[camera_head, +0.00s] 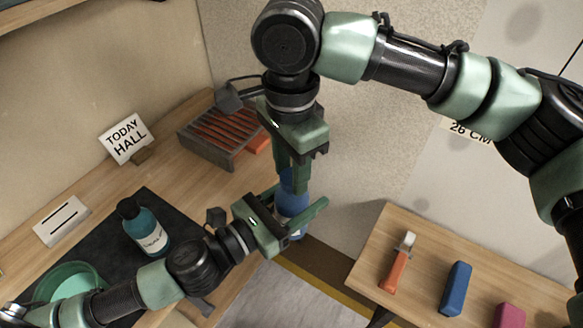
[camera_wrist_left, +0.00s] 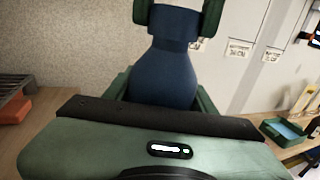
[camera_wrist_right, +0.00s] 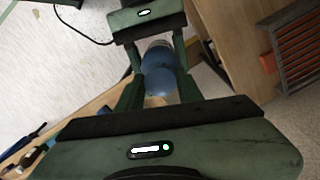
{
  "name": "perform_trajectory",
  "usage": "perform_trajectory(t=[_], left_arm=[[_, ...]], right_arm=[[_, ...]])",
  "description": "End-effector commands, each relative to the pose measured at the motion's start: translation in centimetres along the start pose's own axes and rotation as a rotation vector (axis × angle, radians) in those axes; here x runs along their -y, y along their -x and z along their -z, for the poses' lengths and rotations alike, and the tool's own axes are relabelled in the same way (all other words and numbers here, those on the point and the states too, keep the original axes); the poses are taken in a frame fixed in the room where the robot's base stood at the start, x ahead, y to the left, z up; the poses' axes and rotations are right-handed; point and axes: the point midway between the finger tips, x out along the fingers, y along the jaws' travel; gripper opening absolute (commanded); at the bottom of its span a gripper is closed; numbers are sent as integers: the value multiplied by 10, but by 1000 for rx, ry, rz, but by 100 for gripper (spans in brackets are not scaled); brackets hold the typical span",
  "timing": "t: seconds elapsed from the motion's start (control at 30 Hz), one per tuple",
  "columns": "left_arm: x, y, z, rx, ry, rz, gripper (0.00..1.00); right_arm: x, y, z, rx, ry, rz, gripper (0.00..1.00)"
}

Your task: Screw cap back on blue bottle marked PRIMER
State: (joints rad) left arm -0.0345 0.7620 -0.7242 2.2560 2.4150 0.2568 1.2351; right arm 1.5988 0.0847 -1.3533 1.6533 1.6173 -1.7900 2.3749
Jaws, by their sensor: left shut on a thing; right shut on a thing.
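A blue bottle (camera_head: 292,206) is upright between the jaws of my left gripper (camera_head: 302,206), held off the table edge. The bottle's tapering body also shows in the left wrist view (camera_wrist_left: 163,75); no PRIMER marking is visible. My right gripper (camera_head: 289,187) points down from above, shut on the blue cap (camera_wrist_left: 176,22) at the bottle's top. The cap sits in line with the neck and appears to meet it; I cannot tell whether it is threaded. The right wrist view shows the cap (camera_wrist_right: 160,80) between my right fingers, with the bottle beyond.
A teal bottle with a black cap (camera_head: 147,234) stands on a dark mat beside a green bowl (camera_head: 68,280). A slatted rack (camera_head: 215,130) is behind. The right table holds an orange-handled scraper (camera_head: 397,265), a blue block (camera_head: 455,288) and a pink block (camera_head: 509,316). Floor lies between the tables.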

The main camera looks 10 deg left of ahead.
Motion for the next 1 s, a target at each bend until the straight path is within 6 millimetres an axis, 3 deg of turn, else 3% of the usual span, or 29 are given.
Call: perform_trajectory(t=[0.1, 0.3, 0.7, 0.73, 0.8, 1.0], left_arm=[[0, 0, 1, -1, 0, 0, 0], [0, 0, 1, -1, 0, 1, 0], [1, 0, 1, -2, 0, 1, 0], [1, 0, 1, -2, 0, 1, 0], [1, 0, 1, -2, 0, 1, 0], [0, 0, 0, -1, 0, 1, 0]], right_arm=[[1, 0, 0, 2, -243, 1, 0], [1, 0, 0, 1, -545, 1, 0], [2, 0, 0, 1, -628, 3, 0], [2, 0, 0, 1, -628, 3, 39], [2, 0, 0, 1, -628, 3, 58], [1, 0, 0, 1, -627, 2, 58]])
